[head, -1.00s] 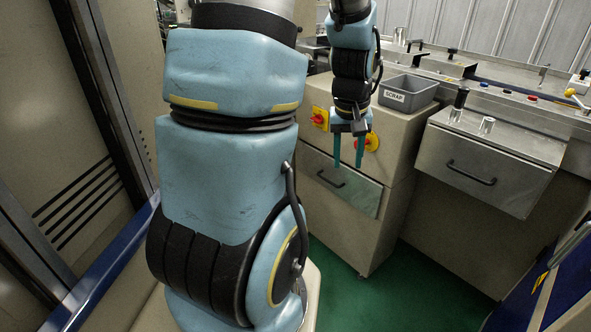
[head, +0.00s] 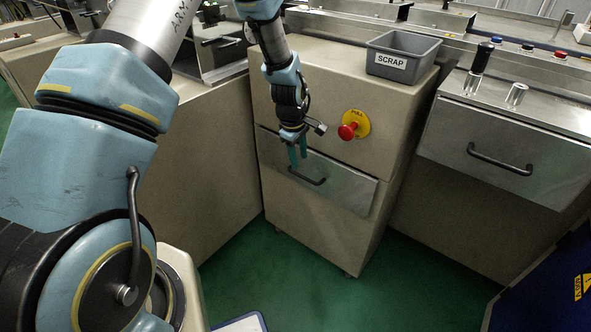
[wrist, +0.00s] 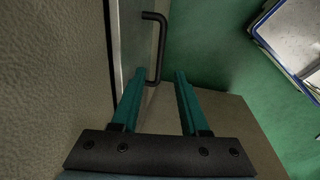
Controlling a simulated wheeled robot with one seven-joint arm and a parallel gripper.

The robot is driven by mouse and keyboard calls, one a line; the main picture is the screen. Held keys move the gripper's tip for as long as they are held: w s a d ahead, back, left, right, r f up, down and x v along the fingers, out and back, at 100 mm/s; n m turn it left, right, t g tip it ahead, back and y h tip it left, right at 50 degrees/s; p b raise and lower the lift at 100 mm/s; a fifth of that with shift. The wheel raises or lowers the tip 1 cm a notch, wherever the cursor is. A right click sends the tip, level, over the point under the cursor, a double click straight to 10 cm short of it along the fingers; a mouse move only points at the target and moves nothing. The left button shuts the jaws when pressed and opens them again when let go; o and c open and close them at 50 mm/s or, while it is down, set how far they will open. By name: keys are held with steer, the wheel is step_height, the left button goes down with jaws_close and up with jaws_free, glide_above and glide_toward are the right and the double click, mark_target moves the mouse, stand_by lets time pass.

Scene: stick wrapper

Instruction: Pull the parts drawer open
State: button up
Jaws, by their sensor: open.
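The beige cabinet has a metal drawer front (head: 345,192) with a black bar handle (head: 308,177), seen in the head view. The drawer looks shut. My gripper (head: 299,164) is open in front of that drawer, with its teal fingers at the handle's left part. In the wrist view, the handle (wrist: 161,45) shows upright beside the drawer front (wrist: 133,45). It appears between the fingertips of my gripper (wrist: 160,76), slightly beyond them. I cannot tell whether the fingers touch it. A second drawer front (head: 478,175) with a similar handle is at the right.
A red knob (head: 348,131) on a yellow plate sits above the drawer. A grey SCRAP bin (head: 403,54) stands on the cabinet. A blue panel (head: 560,285) is at the lower right.

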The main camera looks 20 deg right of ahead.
mark_target(302, 176)
steer(key=f, duration=0.4)
steer(key=d+f, duration=0.1)
steer(key=f, duration=0.1)
steer(key=shift+w+d+f, duration=0.1)
steer(key=shift+w+f, duration=0.1)
steer(key=shift+f, duration=0.15)
jaws_close()
stand_by(1.1)
